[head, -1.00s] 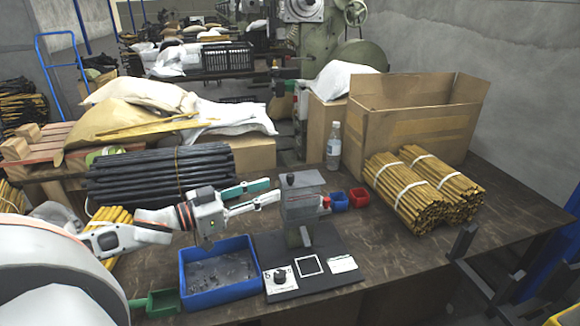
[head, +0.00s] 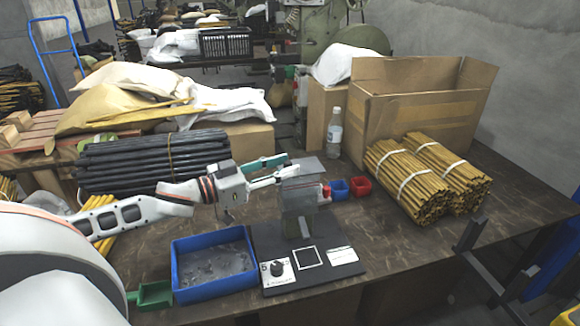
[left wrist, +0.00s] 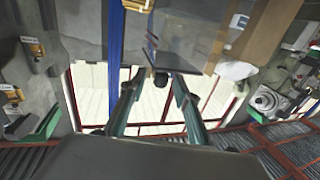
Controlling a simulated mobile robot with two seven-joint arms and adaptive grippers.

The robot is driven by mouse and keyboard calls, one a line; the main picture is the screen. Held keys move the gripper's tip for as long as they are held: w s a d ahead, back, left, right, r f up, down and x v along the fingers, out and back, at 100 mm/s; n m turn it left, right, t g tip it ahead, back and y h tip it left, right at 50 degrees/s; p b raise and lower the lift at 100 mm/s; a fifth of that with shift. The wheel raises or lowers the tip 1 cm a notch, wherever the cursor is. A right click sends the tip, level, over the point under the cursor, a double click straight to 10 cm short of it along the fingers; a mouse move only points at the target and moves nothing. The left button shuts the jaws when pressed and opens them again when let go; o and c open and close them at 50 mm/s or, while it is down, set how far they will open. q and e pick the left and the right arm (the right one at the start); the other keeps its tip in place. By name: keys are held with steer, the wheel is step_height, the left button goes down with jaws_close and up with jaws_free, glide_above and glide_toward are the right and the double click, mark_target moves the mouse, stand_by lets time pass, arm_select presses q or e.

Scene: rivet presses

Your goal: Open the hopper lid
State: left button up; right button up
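The hopper (head: 297,197) is a small grey box on a dark press base (head: 350,268), topped by a flat grey lid (head: 312,167). My left gripper (head: 291,164) reaches in from the left at the lid's near left edge. In the left wrist view, the two fingers (left wrist: 158,80) stand apart, with the lid's dark round knob (left wrist: 160,78) showing between their tips. I cannot tell whether they touch it. In the head view the fingers hide the knob. I cannot tell whether the lid is raised. My right gripper is not in view.
A blue tray of small parts (head: 252,288) stands left of the base. Black rods (head: 150,160) lie behind my arm. Yellow rod bundles (head: 425,180) lie right. The tabletop front right is clear.

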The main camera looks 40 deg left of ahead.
arm_select(q)
steer(key=shift+x, duration=0.75)
steer(key=shift+w, duration=0.1)
jaws_close()
steer(key=shift+r, duration=0.15)
